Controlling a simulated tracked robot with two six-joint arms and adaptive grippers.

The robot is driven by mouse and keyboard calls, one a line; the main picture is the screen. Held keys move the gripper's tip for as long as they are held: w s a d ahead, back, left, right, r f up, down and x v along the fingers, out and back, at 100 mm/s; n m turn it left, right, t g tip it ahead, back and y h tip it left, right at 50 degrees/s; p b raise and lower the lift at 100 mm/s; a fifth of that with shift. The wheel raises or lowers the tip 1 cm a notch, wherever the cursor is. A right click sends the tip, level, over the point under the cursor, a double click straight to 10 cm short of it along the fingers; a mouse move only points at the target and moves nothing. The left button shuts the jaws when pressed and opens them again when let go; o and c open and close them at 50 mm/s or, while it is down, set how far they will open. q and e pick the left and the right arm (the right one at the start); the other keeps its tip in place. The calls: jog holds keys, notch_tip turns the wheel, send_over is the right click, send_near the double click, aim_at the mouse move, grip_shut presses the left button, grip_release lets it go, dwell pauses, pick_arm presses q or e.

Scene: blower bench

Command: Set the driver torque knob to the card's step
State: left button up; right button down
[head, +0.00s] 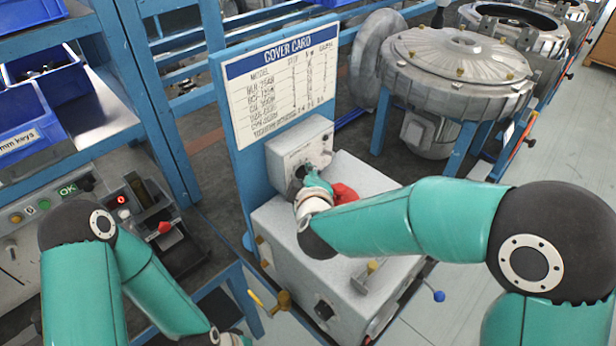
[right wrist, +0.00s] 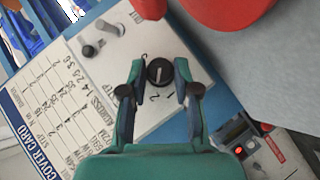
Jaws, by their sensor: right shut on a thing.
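The torque knob (right wrist: 160,72) is a black round knob with a pale pointer line, on the white face of a control box (head: 300,150). My right gripper (right wrist: 160,78) has one finger on each side of it and is shut on it. In the head view my right gripper (head: 306,177) is at the box's face and largely hides the knob. The cover card (head: 281,85) stands above the box, with rows of models and step numbers too small to read surely. My left gripper (head: 232,340) is low at the bottom edge, mostly cut off, its fingers unclear.
A red object (head: 344,193) sits beside my right gripper on the grey cabinet (head: 290,225). The box face also has a small lever (right wrist: 92,48). A large blower housing (head: 455,65) stands behind right.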

jog(key=shift+s+f, duration=0.1)
jog(key=shift+f, duration=0.15)
jog(key=c, duration=0.8)
grip_release()
jog(key=shift+c, duration=0.2)
jog(key=shift+r, duration=0.15)
jog(key=shift+r, duration=0.1)
jog(key=shift+s+r, duration=0.15)
jog(key=shift+s, duration=0.15)
jog(key=v, duration=1.1)
